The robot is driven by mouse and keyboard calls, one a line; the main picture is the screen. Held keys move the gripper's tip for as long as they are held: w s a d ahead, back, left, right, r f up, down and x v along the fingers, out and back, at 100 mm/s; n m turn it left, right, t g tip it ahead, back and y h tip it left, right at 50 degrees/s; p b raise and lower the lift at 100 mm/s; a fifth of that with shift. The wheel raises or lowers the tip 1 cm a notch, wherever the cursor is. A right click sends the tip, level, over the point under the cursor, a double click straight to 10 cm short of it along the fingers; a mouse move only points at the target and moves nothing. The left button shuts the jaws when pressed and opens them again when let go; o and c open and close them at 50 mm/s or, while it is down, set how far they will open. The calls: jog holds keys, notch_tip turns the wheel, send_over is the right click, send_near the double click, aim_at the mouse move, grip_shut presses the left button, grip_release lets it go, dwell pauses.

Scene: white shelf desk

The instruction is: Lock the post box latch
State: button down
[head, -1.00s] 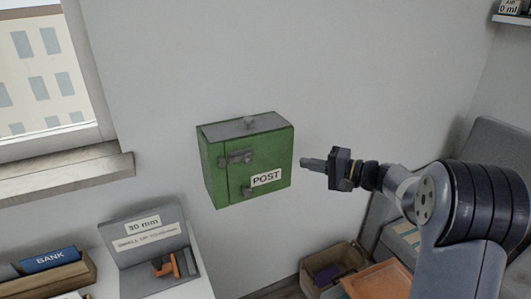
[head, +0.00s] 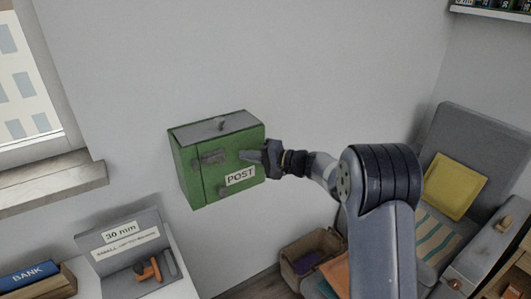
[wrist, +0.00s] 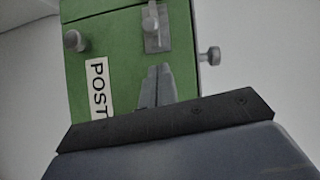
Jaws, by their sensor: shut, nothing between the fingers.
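The green post box (head: 188,179) hangs on the wall, its white POST label facing me. The grey metal latch (head: 211,157) sits on the upper part of its front; in the wrist view the latch (wrist: 157,40) shows as a plate with a bolt and knob. I cannot tell whether the bolt is fully across. A round door knob (wrist: 75,41) is lower on the front. My gripper (head: 246,155) is shut and empty, in front of the box to the right of the latch. In the wrist view its closed fingers (wrist: 157,72) point toward the latch, apart from it.
A grey top flap with a small knob (wrist: 210,55) is on the box. A window sill (head: 55,184) is at left. Below are a grey 30 mm sorting stand (head: 120,232) and a blue BANK item (head: 28,274). A grey chair (head: 487,145) with a yellow cushion is at right.

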aim_at(220, 162)
jog(key=a, duration=0.1)
jog(key=s+a, duration=0.1)
jog(key=s+a+p, duration=0.1)
jog(key=shift+a+f, duration=0.1)
jog(key=shift+f, duration=0.15)
jog(key=s+a+b, duration=0.1)
jog(key=a+b, duration=0.1)
jog(key=b, duration=0.2)
jog(key=shift+s+a, duration=0.2)
jog(key=shift+s, duration=0.2)
dwell(0.3)
